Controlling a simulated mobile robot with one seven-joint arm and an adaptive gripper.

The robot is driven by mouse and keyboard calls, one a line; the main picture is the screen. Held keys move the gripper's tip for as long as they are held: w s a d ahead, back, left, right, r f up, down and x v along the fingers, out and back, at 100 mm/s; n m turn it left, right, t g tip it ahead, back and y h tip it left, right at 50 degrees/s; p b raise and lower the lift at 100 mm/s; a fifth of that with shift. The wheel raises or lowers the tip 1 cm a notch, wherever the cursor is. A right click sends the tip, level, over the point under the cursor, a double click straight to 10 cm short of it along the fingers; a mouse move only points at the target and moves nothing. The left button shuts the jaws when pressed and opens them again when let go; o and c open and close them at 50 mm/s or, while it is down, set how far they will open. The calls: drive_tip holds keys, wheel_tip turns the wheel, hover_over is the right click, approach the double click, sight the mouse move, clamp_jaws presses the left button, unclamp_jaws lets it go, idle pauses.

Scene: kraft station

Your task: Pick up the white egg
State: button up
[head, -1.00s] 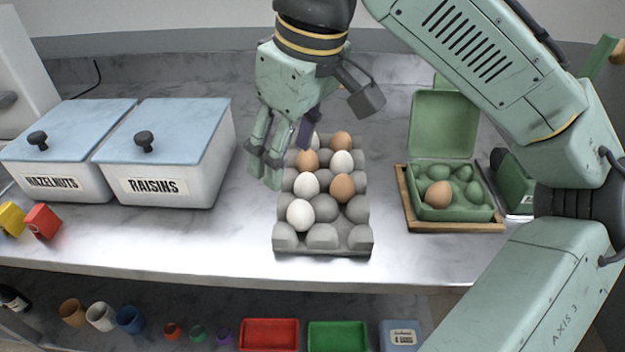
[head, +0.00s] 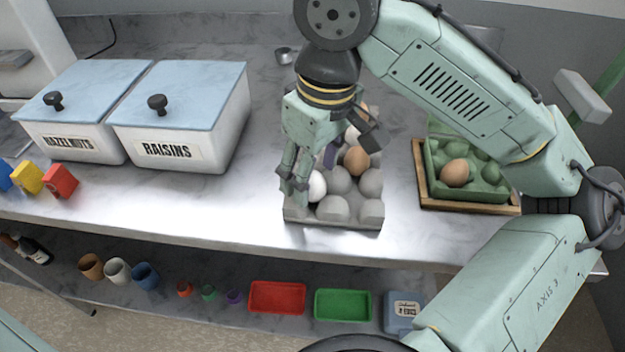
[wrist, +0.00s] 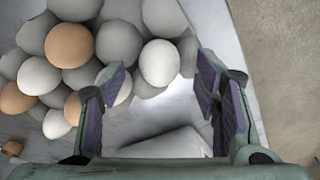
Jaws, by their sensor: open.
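A white egg (head: 317,186) sits in the front left of the grey egg carton (head: 333,223), in the head view. My gripper (head: 312,176) is over the carton's left side, its fingers pointing down close beside this egg and partly hiding it. In the wrist view, my gripper (wrist: 163,88) is open with nothing clamped between its fingers. A white egg (wrist: 160,62) shows just beyond the gap between the fingertips. Another white egg (wrist: 123,90) is partly hidden by the left finger. I cannot tell whether a finger touches an egg.
Brown eggs, one in the carton (head: 356,160), and other white eggs share the carton. A green egg box (head: 468,190) with a brown egg (head: 455,172) stands in a wooden tray (head: 419,172) at right. The raisins bin (head: 180,112) stands left.

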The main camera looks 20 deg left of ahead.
drive_tip(key=shift+f, duration=0.35)
drive_tip(key=shift+c, duration=0.2)
drive_tip(key=c, duration=0.8)
